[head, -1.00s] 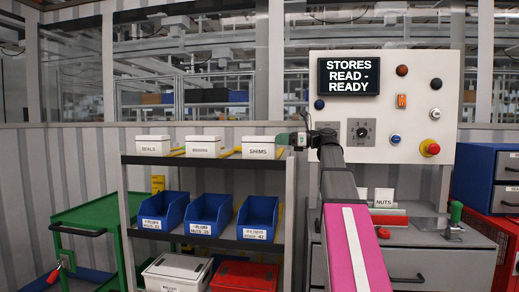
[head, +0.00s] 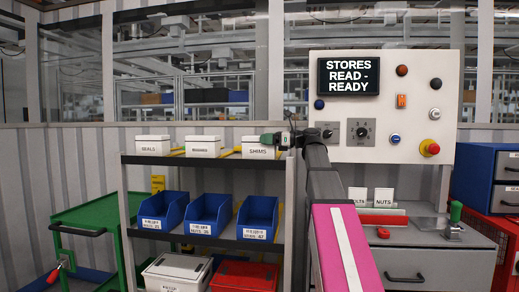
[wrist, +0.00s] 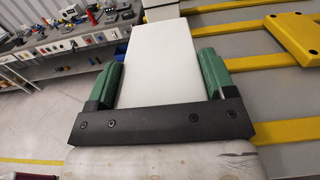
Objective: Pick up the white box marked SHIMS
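The white box marked SHIMS (head: 258,152) stands on the top shelf of the rack, at its right end in the head view. My gripper (head: 273,139) is at the right end of that box, with a green finger overlapping its upper right edge. In the wrist view the white box (wrist: 160,62) lies lengthwise between the two green fingers of my gripper (wrist: 160,80). The fingers are wide apart, one along each side of the box. Any gap between fingers and box is too small to judge. The box still sits on the shelf.
White boxes marked SEALS (head: 153,146) and another (head: 204,146) stand to the left on the same shelf. Yellow strips (wrist: 270,75) run across the shelf. Blue bins (head: 209,213) fill the shelf below. A control panel (head: 420,75) stands to the right.

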